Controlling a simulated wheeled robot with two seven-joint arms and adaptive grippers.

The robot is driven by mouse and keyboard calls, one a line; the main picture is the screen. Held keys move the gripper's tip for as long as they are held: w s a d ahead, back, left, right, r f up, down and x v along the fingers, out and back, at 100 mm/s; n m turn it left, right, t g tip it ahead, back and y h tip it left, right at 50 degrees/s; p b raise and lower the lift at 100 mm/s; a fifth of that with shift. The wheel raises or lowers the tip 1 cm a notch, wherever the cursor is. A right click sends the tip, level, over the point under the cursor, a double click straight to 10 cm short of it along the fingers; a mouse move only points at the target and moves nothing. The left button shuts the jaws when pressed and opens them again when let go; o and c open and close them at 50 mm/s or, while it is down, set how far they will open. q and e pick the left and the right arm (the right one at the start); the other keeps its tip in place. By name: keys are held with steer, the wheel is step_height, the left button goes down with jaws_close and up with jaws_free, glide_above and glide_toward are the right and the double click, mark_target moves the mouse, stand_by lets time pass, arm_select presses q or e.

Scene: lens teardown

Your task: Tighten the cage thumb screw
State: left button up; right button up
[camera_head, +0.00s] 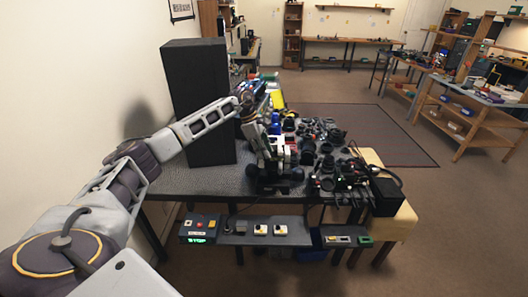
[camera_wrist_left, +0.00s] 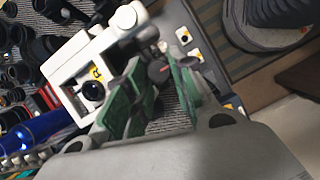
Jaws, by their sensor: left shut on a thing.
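The white cage (camera_wrist_left: 76,72) stands in the left wrist view, with a dark round lens barrel in its opening and a yellow warning label. In the head view the cage (camera_head: 286,151) is small and partly covered by my arm. My left gripper (camera_wrist_left: 160,80) has green-padded fingers beside the cage. Its fingertips close around a small dark knob, the cage thumb screw (camera_wrist_left: 156,70), at the cage's side. The fingers hide part of the screw, so I cannot tell how deep it sits. In the head view my left gripper (camera_head: 267,162) points down at the cage. My right gripper is out of view.
Dark lens parts (camera_head: 326,133) crowd the table right of the cage. A tall black box (camera_head: 197,105) stands behind my left arm. A blue cylinder (camera_wrist_left: 38,130) lies near the cage. A shelf with button boxes (camera_head: 264,230) runs along the front.

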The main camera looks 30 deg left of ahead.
arm_select(q)
jaws_close()
steer(key=o, duration=0.7)
jaws_free()
steer(key=shift+o, duration=0.2)
steer(key=shift+r, duration=0.1)
steer(key=v, duration=1.2)
